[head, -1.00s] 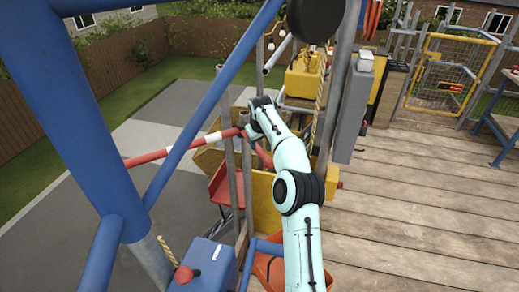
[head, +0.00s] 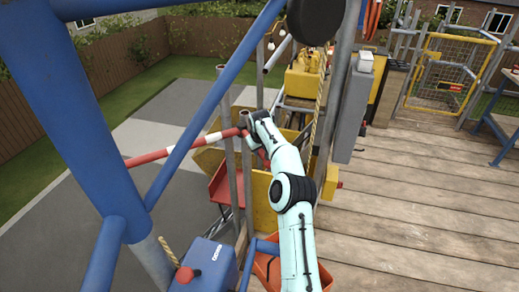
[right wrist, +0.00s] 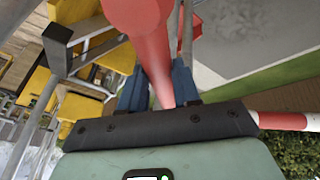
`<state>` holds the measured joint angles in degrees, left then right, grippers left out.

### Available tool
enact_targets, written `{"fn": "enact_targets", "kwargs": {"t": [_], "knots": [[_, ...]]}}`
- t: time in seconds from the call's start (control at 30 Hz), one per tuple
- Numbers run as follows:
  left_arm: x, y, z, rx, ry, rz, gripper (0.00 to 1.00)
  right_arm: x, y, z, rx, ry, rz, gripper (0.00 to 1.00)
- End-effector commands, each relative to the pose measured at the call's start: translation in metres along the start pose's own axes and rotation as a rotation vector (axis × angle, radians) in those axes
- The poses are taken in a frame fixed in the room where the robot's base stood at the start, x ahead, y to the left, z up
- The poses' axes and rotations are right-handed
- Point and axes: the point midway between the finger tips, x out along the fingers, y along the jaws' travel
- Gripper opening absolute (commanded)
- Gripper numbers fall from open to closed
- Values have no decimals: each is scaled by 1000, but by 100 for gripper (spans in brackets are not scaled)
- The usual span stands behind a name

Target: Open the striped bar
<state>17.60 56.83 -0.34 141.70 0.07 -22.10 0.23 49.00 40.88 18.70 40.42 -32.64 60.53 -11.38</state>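The striped bar (head: 150,157) is red and white and runs nearly level from the left to grey upright posts in the head view. A red-and-white stretch of it (right wrist: 285,121) also shows at the right of the right wrist view. My right gripper (right wrist: 160,88) has its blue-grey fingers on both sides of a red section of the bar, close against it, and looks shut on it. In the head view my right wrist hides most of the grip. My left gripper is not in view.
Blue tubes (head: 75,110) cross the left foreground. Grey posts (head: 247,175) stand just left of my right arm. A yellow skip-like box (head: 262,200) and a red tray (head: 222,185) lie below. The wooden deck (head: 410,190) on the right is clear.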

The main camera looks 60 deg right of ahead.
Motion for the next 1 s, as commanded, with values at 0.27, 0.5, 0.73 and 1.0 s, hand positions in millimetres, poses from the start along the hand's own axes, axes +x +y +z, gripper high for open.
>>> {"fn": "enact_targets", "kwargs": {"t": [0.27,0.5,0.73,1.0], "knots": [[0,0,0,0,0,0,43,-3,-16,-4,65,-15,28,0],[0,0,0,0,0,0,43,-6,-40,-9,203,-43,84,0],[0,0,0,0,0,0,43,-6,-42,-10,222,-45,92,0],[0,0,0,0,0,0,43,-6,-41,-10,222,-46,92,57]]}}
